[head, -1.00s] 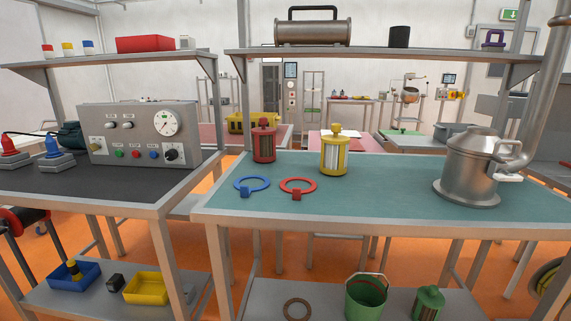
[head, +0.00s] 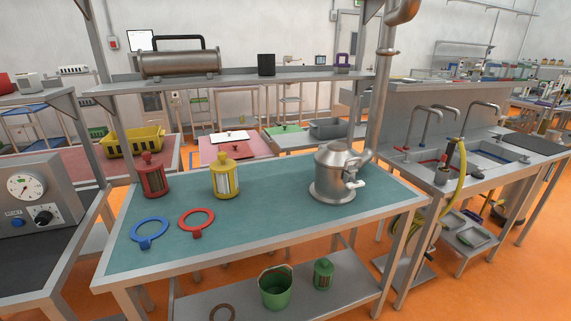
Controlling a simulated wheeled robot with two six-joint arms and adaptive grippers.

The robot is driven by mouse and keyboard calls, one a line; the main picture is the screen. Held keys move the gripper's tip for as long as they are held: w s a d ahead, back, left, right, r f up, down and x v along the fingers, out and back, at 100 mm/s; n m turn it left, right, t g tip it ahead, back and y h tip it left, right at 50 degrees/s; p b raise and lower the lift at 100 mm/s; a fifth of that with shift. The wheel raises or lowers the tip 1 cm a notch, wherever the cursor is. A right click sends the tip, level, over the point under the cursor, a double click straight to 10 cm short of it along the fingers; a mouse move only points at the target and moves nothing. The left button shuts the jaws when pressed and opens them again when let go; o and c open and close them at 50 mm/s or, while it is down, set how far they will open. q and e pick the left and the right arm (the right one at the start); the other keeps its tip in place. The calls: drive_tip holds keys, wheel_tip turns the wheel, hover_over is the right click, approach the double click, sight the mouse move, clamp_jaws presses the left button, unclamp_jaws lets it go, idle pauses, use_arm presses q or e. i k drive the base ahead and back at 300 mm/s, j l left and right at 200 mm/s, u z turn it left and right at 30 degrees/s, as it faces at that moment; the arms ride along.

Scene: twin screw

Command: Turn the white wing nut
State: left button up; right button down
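A white wing nut (head: 356,184) sits low on the right side of a grey metal vessel (head: 332,176) with a domed lid. The vessel stands on the green-topped table (head: 270,208), near its right end, beside a vertical metal pipe. The wing nut is small in the head view, and its exact turn angle cannot be told. Neither of my grippers is in view.
A yellow canister (head: 225,178), a red canister (head: 152,178), a blue ring (head: 149,232) and a red ring (head: 196,221) are on the table's left half. A shelf (head: 225,80) spans above its back edge. A sink bench (head: 480,155) stands at right. The table front is clear.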

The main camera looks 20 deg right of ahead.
sight(352, 183)
drive_tip(key=z, duration=1.3)
